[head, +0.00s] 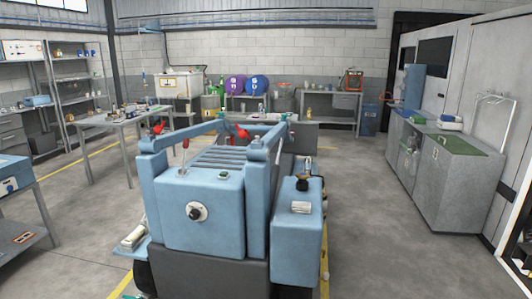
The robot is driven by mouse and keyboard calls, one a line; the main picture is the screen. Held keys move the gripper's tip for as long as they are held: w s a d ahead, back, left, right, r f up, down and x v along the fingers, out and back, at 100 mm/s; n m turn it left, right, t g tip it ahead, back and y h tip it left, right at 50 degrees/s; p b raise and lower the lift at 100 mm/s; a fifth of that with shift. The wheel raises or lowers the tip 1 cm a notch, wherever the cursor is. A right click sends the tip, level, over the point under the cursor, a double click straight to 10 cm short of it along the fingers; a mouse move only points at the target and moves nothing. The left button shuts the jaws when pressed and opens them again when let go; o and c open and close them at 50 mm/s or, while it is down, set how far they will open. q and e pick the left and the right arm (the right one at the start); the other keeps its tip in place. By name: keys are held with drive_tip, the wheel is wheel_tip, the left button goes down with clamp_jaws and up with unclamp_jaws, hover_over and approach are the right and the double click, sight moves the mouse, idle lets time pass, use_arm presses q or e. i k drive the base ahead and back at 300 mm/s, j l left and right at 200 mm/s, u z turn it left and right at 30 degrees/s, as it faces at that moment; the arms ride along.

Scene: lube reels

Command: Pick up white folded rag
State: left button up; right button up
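A small white item with faint lines on it (301,207) lies on top of the blue tank (299,240) at the right side of the blue machine. It looks like a folded rag, but it is too small to be sure. Another pale, roll-like item (134,237) lies on the low step at the machine's left side. I cannot tell whether it is cloth. Neither of my grippers is in view.
The blue wheeled machine (200,230) fills the front middle. A grey cabinet (455,180) with a green top stands at the right. Metal worktables (105,122) and shelves stand at the left. Open concrete floor (370,215) lies right of the machine.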

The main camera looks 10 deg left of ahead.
sight(297, 207)
drive_tip(key=i+l, duration=0.2)
drive_tip(key=i, duration=0.25)
drive_tip(key=i+l, duration=0.25)
drive_tip(key=i, duration=0.2)
